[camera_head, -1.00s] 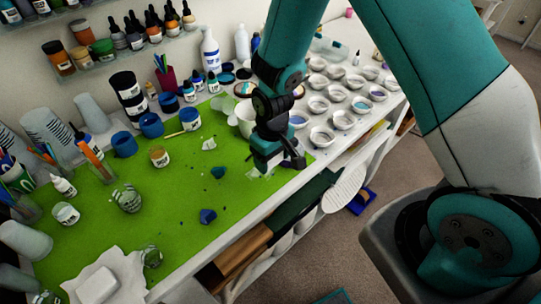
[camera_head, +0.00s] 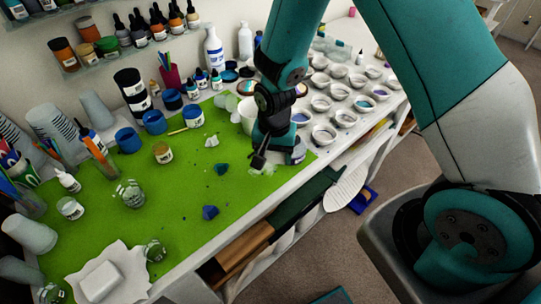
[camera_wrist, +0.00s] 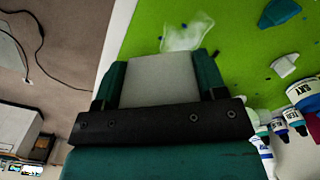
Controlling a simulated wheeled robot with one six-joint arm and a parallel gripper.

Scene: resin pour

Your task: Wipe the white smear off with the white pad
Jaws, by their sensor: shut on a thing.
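My gripper (camera_head: 259,162) is over the right front part of the green mat (camera_head: 185,225), close to its front edge. In the wrist view my gripper (camera_wrist: 160,80) has its teal fingers on both sides of a pale grey-white pad (camera_wrist: 158,80) and is shut on it. The white smear (camera_wrist: 187,34) is a translucent whitish patch on the mat, just beyond the pad's end. In the head view the smear is mostly hidden by my gripper. I cannot tell whether the pad touches the mat.
Blue (camera_head: 210,212) and dark teal (camera_head: 222,169) pieces lie on the mat left of my gripper. Several small bowls fill the right side. The mat's middle is mostly clear.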

